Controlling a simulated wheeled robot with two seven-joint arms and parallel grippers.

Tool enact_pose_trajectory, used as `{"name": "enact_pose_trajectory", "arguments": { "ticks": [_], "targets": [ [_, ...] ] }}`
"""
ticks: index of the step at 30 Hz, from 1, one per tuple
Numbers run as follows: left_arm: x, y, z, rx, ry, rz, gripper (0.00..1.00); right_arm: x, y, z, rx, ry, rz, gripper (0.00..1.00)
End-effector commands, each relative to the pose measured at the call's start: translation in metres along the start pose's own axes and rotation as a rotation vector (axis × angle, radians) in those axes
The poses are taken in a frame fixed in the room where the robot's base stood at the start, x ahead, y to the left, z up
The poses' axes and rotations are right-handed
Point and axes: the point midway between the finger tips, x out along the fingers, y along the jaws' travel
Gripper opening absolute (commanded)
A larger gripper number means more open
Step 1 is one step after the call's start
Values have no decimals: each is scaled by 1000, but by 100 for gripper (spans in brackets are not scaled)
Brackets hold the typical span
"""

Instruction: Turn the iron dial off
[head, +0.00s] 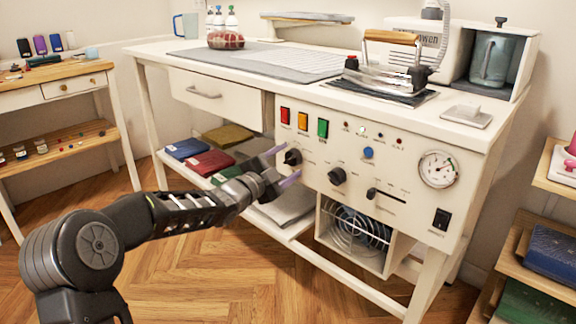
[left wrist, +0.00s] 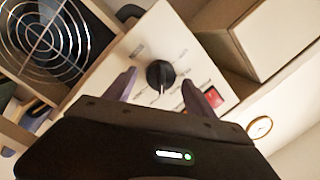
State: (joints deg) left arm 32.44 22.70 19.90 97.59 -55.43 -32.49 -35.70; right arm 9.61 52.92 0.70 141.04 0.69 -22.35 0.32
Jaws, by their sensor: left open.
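A black round dial (head: 293,157) sits at the left end of the white control panel (head: 315,205), below the red button. My left gripper (head: 287,163) is open, with its two purple-grey fingers on either side of this dial. In the left wrist view the dial (left wrist: 160,73) shows between the fingertips of the left gripper (left wrist: 159,79), with a gap on both sides. Its pale pointer mark faces the gripper body. A second black dial (head: 337,176) is farther right on the panel. The iron (head: 385,75) rests on the table top. My right gripper is not in view.
Red (head: 285,115), orange (head: 303,121) and green (head: 323,128) buttons sit above the dials. A caged fan (head: 353,228) is below. Folded cloths (head: 210,164) lie on the lower shelf.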

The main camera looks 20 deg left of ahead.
Motion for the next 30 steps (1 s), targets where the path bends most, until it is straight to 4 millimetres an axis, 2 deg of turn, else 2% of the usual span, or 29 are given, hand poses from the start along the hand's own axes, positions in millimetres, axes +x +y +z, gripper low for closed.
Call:
{"name": "enact_pose_trajectory", "arguments": {
  "ticks": [3, 11, 30],
  "targets": [
    [8, 0, 0, -1, 0, 0, 64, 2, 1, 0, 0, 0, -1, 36],
    [8, 0, 0, 0, -1, 0, 64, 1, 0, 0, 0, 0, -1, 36],
    [8, 0, 0, -1, -1, 0, 11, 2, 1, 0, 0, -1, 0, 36]
  ]
}}
